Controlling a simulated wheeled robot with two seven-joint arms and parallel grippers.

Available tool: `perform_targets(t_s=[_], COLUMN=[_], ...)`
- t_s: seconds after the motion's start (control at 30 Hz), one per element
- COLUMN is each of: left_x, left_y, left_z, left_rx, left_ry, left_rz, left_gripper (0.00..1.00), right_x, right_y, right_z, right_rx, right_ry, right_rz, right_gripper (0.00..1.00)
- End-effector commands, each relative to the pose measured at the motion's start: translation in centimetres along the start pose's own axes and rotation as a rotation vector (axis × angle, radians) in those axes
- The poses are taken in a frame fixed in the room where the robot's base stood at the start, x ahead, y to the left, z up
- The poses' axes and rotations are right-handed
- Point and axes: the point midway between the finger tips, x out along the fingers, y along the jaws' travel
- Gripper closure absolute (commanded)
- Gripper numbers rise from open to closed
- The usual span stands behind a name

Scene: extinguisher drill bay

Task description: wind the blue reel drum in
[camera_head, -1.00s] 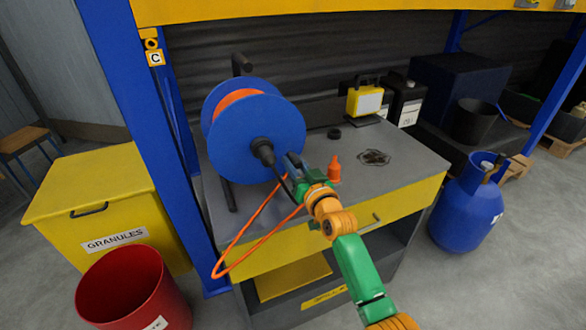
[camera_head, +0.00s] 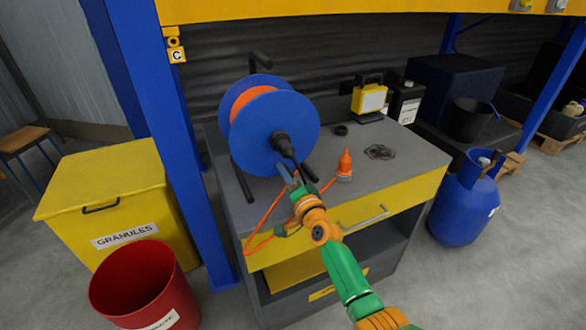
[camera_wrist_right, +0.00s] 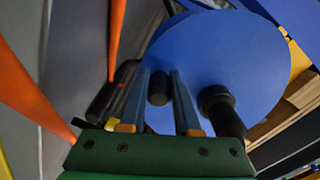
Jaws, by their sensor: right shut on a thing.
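The blue reel drum (camera_head: 258,135) stands upright on the grey bench top, with orange cable wound between its flanges. A black hub (camera_head: 281,143) sticks out of its near face, with a thin dark crank running down from it. My right gripper (camera_head: 291,176) is at the crank's lower end, below the hub. In the right wrist view, a dark knob (camera_wrist_right: 159,88) shows between its blue-grey fingers, which are shut on it, in front of the blue drum face (camera_wrist_right: 225,60). Loose orange cable (camera_head: 262,222) hangs in a loop over the bench's front edge. My left gripper is not in view.
An orange cone-shaped thing (camera_head: 345,164), a black ring (camera_head: 338,131) and a dark coil (camera_head: 380,152) lie right of the drum. A yellow lamp (camera_head: 368,99) stands behind. A blue rack post (camera_head: 178,150), yellow granules box (camera_head: 105,190) and red bin (camera_head: 142,285) are left.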

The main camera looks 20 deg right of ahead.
Motion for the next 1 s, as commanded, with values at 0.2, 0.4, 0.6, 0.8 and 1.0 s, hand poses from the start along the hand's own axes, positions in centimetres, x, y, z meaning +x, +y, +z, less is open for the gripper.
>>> perform_targets(t_s=[0.2,0.4,0.6,0.8,1.0], left_x=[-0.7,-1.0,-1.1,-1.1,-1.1], left_y=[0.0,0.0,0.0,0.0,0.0], left_z=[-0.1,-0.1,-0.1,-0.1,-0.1], left_rx=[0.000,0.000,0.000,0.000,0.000], left_ry=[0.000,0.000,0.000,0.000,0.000], left_rz=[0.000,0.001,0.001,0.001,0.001], left_gripper=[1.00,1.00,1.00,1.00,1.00], right_x=[0.1,0.1,0.1,0.1,0.1], right_y=[-1.2,-1.6,-1.9,-1.9,-1.9], right_z=[0.7,1.2,1.4,1.4,1.4], right_rx=[0.136,0.214,0.252,0.260,0.260], right_ry=[0.009,0.010,0.011,0.012,0.012], right_rz=[-0.010,-0.012,-0.014,-0.015,-0.016], right_gripper=[1.00,1.00,1.00,1.00,1.00])
